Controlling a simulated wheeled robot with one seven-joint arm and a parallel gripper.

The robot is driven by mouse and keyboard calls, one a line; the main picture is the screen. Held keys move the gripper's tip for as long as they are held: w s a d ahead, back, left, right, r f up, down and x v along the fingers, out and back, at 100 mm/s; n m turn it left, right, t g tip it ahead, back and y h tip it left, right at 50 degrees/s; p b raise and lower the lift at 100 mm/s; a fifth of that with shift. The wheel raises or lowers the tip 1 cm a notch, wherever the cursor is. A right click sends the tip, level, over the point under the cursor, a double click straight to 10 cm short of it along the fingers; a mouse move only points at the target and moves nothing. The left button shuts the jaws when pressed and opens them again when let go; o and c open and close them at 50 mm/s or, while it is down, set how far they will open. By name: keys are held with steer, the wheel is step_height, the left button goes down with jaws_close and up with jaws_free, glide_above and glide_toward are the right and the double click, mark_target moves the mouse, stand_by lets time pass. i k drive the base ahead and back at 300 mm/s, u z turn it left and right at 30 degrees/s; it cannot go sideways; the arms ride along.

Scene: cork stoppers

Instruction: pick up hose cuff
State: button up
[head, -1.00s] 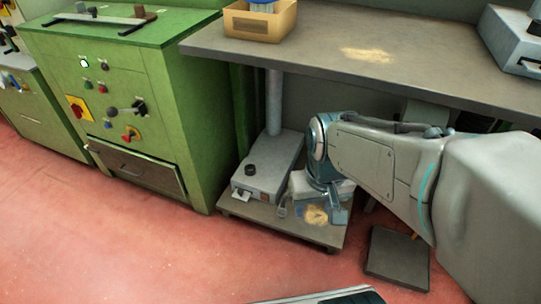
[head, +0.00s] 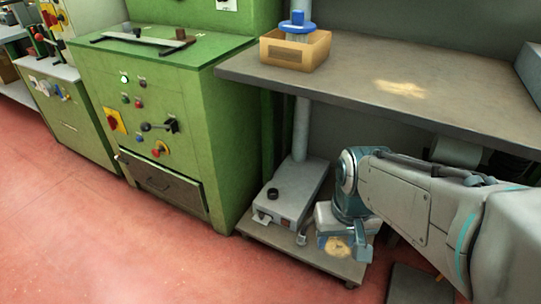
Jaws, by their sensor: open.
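I cannot tell for certain which thing is the hose cuff. A blue piece (head: 298,26) with a round flange and an upright stub sits in the cardboard-coloured box (head: 281,54) on the bench, and may be it. A small black round part (head: 272,194) on top of the grey unit (head: 291,201) under the bench is another possibility. My gripper (head: 333,246) points down over the low wheeled platform (head: 285,246), right of the grey unit. Its fingers are spread, with nothing visible held between them. Whether the fingertips touch the platform is unclear.
The grey bench (head: 345,84) overhangs the platform, and my arm reaches in below its front edge. A green machine cabinet (head: 165,120) stands left. The red floor (head: 120,250) in front is clear.

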mark_target(302, 241)
steer(key=z, duration=0.5)
steer(key=k, duration=1.1)
steer(key=u, duration=0.65)
steer(key=i, duration=1.3)
steer(key=z, duration=0.05)
